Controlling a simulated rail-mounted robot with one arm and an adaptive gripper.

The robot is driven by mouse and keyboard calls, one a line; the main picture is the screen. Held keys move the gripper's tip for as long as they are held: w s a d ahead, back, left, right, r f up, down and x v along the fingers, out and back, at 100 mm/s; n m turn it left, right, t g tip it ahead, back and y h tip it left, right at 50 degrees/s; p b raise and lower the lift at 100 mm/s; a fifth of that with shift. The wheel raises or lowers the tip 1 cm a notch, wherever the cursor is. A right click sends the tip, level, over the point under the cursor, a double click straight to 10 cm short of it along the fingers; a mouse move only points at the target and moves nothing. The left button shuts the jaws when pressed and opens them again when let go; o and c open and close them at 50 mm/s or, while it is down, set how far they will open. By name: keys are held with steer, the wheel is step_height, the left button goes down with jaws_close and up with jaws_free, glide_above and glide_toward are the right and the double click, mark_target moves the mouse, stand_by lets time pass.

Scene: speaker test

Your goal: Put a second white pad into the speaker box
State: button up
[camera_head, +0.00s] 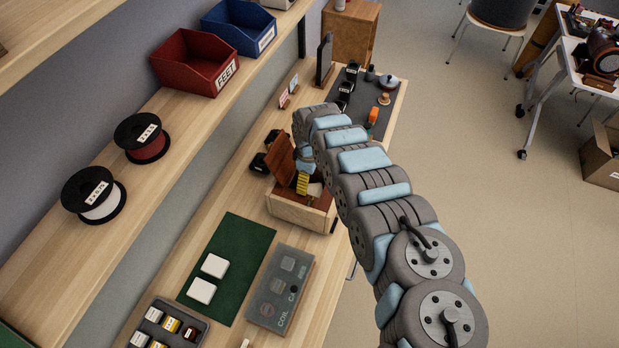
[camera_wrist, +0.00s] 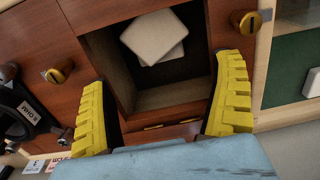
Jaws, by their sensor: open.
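The speaker box (camera_head: 298,212) is a wooden box on the bench, its reddish-brown panel standing up at its back left in the head view. In the wrist view I look into a square opening of the box (camera_wrist: 180,97). A white pad (camera_wrist: 152,34) lies inside, and part of what looks like a second white pad (camera_wrist: 172,56) shows turned beneath it. My gripper (camera_wrist: 163,72) is open and empty, its yellow fingers spread over the opening's near side. In the head view my gripper (camera_head: 303,184) is at the box, partly hidden by my arm. Two more white pads (camera_head: 214,265) (camera_head: 202,290) lie on the green mat.
The green mat (camera_head: 232,250) lies nearer than the box, beside a grey labelled case (camera_head: 281,290). A dark tray of small parts (camera_head: 166,326) is at the near end. Brass knobs (camera_wrist: 56,75) (camera_wrist: 246,22) flank the opening. Small black items stand behind the box.

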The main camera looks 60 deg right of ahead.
step_height(320, 180, up, 10)
steer(key=shift+d+r, duration=0.2)
steer(key=shift+d, duration=0.15)
stand_by(0.4)
stand_by(0.9)
